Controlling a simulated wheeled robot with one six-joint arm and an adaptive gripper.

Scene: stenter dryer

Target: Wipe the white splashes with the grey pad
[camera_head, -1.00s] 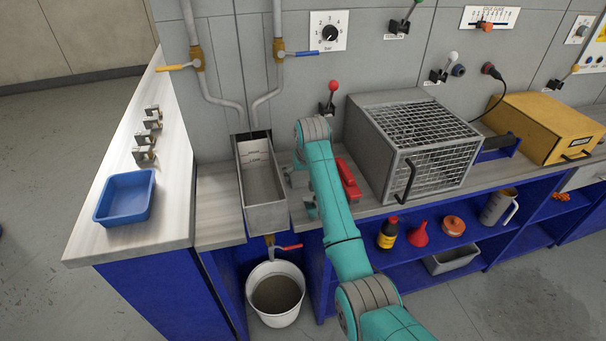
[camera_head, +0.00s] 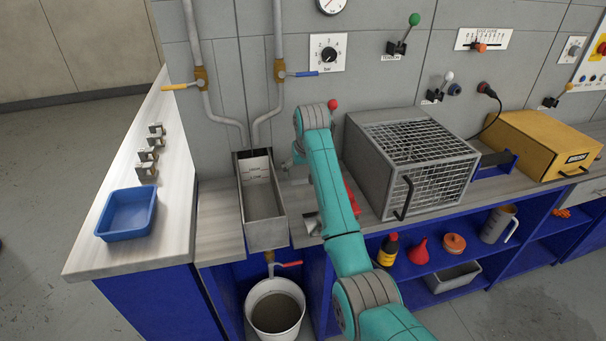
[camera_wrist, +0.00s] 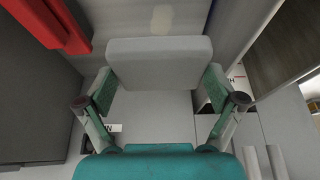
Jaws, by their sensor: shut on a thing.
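My gripper (camera_wrist: 160,95) is shut on the grey pad (camera_wrist: 160,62), which sits crosswise between its two green fingers in the wrist view. Beyond the pad, one pale cream-white splash (camera_wrist: 162,18) lies on the grey worktop, apart from the pad in the picture. I cannot tell whether the pad touches the worktop. In the head view my arm hides most of the gripper, over the strip of worktop between the metal trough (camera_head: 264,233) and the mesh-topped grey box (camera_head: 375,175). Other splashes cannot be made out.
A red object (camera_head: 351,200) lies right of my arm, beside the grey box; it also shows in the wrist view (camera_wrist: 45,22). Pipes with a yellow-handled and a blue-handled valve rise behind the trough. A blue tray (camera_head: 127,237) sits on the left counter.

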